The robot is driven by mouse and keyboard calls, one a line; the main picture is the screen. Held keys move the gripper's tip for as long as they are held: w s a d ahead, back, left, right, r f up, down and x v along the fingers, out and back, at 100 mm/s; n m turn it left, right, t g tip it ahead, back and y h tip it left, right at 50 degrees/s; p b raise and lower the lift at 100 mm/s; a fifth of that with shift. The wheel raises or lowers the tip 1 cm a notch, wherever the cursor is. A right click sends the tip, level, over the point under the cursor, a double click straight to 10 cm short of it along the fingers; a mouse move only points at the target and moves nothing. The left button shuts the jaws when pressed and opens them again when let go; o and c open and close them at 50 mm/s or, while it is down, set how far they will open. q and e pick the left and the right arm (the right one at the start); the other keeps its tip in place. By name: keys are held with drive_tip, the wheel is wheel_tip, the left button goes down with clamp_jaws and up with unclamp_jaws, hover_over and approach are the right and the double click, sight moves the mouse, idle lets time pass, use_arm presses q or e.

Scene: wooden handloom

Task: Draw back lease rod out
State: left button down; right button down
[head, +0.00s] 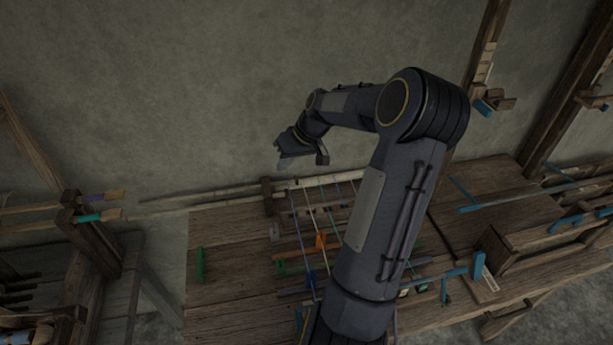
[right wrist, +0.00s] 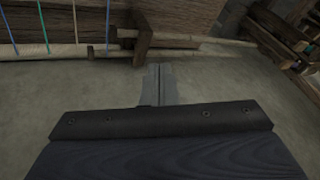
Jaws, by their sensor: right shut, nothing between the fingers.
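My right gripper (head: 283,163) is shut and empty. It is at the back of the loom, in front of the wall and above the pale back rod (head: 325,181), apart from it. Coloured warp threads (head: 309,195) run from this rod towards the front. In the right wrist view the shut fingers (right wrist: 158,84) point at a dark wooden post (right wrist: 143,45), with the pale rod (right wrist: 68,51) and threads to its left. I cannot tell which rod is the back lease rod. My right arm hides part of the threads. My left gripper is not in view.
The plank loom table (head: 230,250) carries coloured pegs and bars, including an orange piece (head: 320,242). Long thin poles (head: 165,198) reach left along the wall. A wooden frame (head: 95,245) stands left, and a slatted box (head: 530,245) sits right. The wall side above is free.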

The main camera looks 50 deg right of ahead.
drive_tip(key=s+d+f+m+t, duration=0.1)
drive_tip(key=s+d+f, duration=0.15)
drive_tip(key=d, duration=0.25)
drive_tip(key=s+d+f+m+h, duration=0.1)
drive_tip(key=s+d+f, duration=0.15)
drive_tip(key=d, duration=0.35)
drive_tip(key=s+d+f+m+t, duration=0.1)
drive_tip(key=s+d+f, duration=0.15)
drive_tip(key=d, duration=0.25)
drive_tip(key=w+a+f, duration=0.1)
drive_tip(key=w+f, duration=0.1)
drive_tip(key=w, duration=0.1)
drive_tip(key=w+a+f+b, duration=0.1)
drive_tip(key=w+f, duration=0.2)
drive_tip(key=w+a+f+b, duration=0.1)
drive_tip(key=w+a+f, duration=0.1)
drive_tip(key=w+f, duration=0.1)
drive_tip(key=shift+w+f, duration=0.15)
drive_tip(key=shift+f, duration=0.05)
